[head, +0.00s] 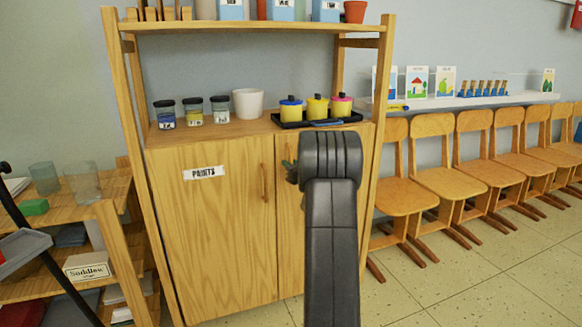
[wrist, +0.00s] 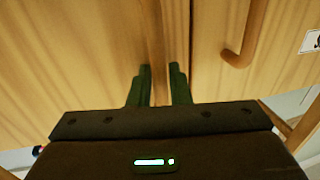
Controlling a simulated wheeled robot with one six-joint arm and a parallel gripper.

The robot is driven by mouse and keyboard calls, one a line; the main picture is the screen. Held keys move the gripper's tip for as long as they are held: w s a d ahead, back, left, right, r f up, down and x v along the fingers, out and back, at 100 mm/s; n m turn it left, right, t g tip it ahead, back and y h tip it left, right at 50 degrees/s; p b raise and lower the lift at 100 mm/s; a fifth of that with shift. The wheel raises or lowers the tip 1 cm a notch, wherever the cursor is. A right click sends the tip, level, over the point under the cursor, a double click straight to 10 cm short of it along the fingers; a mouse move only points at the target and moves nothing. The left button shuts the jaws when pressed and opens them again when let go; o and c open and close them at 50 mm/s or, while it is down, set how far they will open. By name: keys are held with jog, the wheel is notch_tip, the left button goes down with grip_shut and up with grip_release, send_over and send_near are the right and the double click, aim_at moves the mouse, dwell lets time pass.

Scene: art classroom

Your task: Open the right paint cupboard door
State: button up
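The wooden paint cupboard has a left door (head: 215,235) with a "PAINTS" label and a vertical wooden handle. The right door (head: 290,240) is largely hidden behind my arm in the head view. Both doors look closed, with a thin seam between them. My gripper (wrist: 160,72) is at the right door. Its two dark green fingers stand apart in the wrist view, which looks upside down. A vertical wooden bar, apparently the right door's handle (wrist: 157,35), runs between the fingers. I cannot see clear contact. The left door's handle (wrist: 252,40) is beside them.
Paint jars (head: 193,112), a white pot (head: 248,103) and a dark tray (head: 300,121) of lidded pots stand on the cupboard top. Wooden chairs (head: 450,180) line the wall at right. A low shelf (head: 105,208) is close at left. Floor is open at front right.

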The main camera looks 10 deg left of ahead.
grip_shut()
